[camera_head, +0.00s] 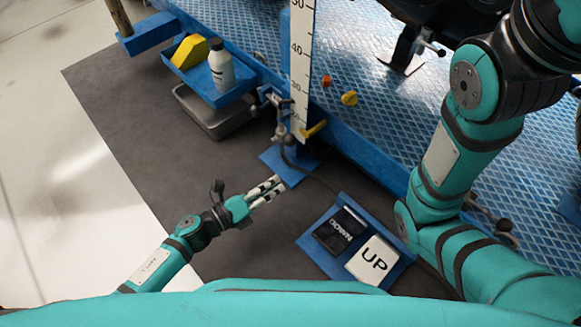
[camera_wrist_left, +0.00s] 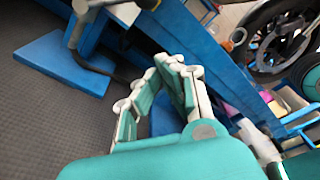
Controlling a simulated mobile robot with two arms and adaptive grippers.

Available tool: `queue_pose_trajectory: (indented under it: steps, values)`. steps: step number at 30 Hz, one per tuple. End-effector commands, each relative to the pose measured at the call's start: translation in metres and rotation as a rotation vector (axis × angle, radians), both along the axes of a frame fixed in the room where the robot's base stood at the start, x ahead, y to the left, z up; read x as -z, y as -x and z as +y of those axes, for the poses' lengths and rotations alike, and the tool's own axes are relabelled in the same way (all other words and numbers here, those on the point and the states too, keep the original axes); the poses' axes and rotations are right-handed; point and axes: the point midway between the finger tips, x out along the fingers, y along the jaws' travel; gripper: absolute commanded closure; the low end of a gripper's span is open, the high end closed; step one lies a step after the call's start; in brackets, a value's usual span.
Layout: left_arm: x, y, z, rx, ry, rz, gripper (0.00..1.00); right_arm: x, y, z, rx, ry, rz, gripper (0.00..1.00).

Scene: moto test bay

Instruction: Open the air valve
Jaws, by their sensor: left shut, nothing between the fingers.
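A grey pipe fitting with a hose (camera_head: 284,138) stands at the foot of the blue post with the white ruler scale. A yellow lever (camera_head: 316,128) sticks out beside it, to the right; it looks like the air valve's handle, but I cannot tell its exact setting. My left gripper (camera_head: 277,185) is shut and empty, below the fitting and near the post's blue foot plate (camera_head: 270,162), apart from the lever. In the left wrist view its fingers (camera_wrist_left: 172,62) meet in front of blue framework; the lever cannot be made out there. My right gripper is out of view.
Two pedals marked DOWN (camera_head: 340,231) and UP (camera_head: 373,261) sit in a blue holder right of my left gripper. A blue tray (camera_head: 238,88) holds a white bottle (camera_head: 221,66) and a yellow block (camera_head: 190,52). The blue lift platform (camera_head: 375,130) lies behind. Dark floor is clear at left.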

Motion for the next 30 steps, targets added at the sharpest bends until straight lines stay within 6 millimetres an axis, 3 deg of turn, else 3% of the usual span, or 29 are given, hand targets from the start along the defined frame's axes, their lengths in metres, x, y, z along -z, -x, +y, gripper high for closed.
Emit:
queue_pose_trajectory:
  steps: [5, 18, 24, 30]
  values:
    - [0.003, -0.01, -0.011, 0.0, -0.012, -0.007, 1.0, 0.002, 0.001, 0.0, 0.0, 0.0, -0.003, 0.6]
    - [0.007, -0.065, -0.078, 0.0, -0.009, -0.007, 1.0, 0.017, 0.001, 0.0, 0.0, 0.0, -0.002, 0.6]
    - [-0.01, -0.076, -0.055, 0.0, -0.01, -0.004, 1.0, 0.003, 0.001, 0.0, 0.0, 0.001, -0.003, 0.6]
    - [-0.013, -0.079, -0.049, 0.001, -0.008, -0.004, 1.0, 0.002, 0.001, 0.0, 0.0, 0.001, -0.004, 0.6]
